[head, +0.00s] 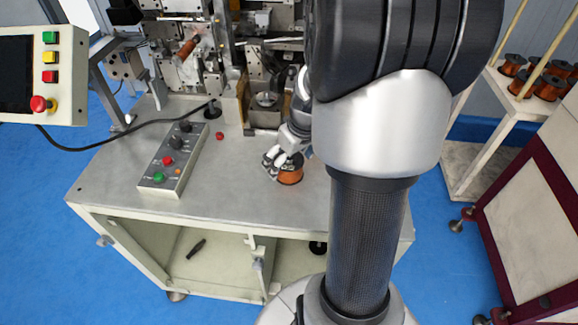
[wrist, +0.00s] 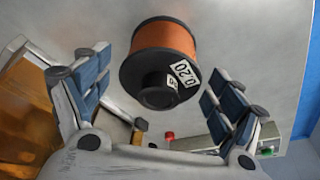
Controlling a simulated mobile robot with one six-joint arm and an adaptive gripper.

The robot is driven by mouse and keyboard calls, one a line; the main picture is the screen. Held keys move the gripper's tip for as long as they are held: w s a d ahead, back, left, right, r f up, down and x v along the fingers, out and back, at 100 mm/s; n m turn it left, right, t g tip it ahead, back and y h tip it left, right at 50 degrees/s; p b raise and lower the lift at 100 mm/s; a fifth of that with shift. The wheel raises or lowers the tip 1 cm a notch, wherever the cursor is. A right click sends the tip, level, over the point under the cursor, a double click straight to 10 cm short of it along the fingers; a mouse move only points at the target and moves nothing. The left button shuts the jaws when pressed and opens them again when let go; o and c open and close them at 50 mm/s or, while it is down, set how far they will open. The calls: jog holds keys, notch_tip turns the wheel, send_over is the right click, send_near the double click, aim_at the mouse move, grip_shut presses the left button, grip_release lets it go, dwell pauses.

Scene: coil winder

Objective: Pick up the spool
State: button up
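The spool (head: 290,174) stands on the grey machine table, wound with orange-copper wire and with a dark flange. In the wrist view the spool (wrist: 163,62) sits between the fingers, its black flange with white "0.20" labels facing the camera. My gripper (head: 284,163) is at the spool in the head view and partly covers its top. In the wrist view my gripper (wrist: 158,90) is open, with a blue-padded finger on each side. Gaps show between both fingers and the spool.
A control box (head: 170,160) with knobs and buttons lies left of the spool on the table (head: 235,205). The winder mechanism (head: 265,85) stands behind. A screen panel (head: 42,75) is at far left. Several other spools (head: 535,80) stand on a rack at right.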

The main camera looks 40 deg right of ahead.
jog(key=c, duration=1.6)
notch_tip(320, 180, up, 20)
jog(key=p, duration=0.6)
jog(key=shift+p, duration=0.4)
